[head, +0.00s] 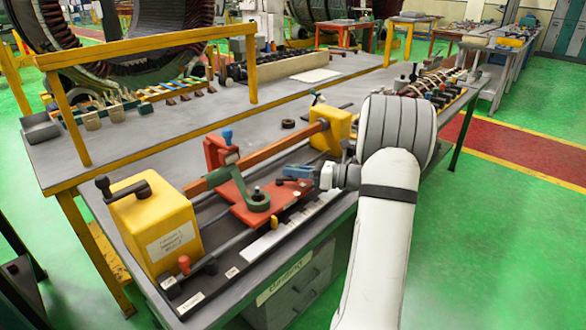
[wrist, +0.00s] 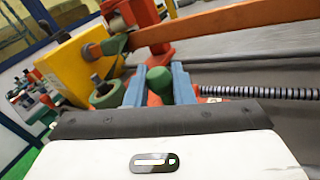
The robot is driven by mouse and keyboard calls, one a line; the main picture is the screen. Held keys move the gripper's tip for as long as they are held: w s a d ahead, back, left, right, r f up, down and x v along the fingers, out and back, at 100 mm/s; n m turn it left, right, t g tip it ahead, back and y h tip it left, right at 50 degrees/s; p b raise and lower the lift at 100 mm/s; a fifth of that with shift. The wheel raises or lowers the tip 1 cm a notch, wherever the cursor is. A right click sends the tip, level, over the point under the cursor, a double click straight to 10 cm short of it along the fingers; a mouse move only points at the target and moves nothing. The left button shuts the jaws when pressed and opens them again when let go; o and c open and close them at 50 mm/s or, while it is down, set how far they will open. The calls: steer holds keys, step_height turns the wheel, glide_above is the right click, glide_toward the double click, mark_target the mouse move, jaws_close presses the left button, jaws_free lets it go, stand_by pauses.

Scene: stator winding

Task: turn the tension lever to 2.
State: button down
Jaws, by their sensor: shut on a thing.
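My gripper (head: 292,173) reaches in from the right over the red carriage (head: 236,201) of the winding machine. In the wrist view its two blue fingers (wrist: 159,86) are closed on either side of a round green knob (wrist: 159,82), which I take to be the tension lever's end. In the head view a small dark handle (head: 284,180) shows by the fingertips. No number scale is readable, so I cannot tell the lever's setting.
A green ring (head: 258,203) around a dark post stands left of my fingers. An orange bar (head: 275,156) runs behind, between yellow end blocks (head: 158,225). A threaded rod (wrist: 265,91) lies right of the fingers.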

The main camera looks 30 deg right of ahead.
stand_by(0.4)
steer(key=c, duration=1.3)
jaws_free()
steer(key=v, duration=0.8)
steer(key=shift+w, duration=0.1)
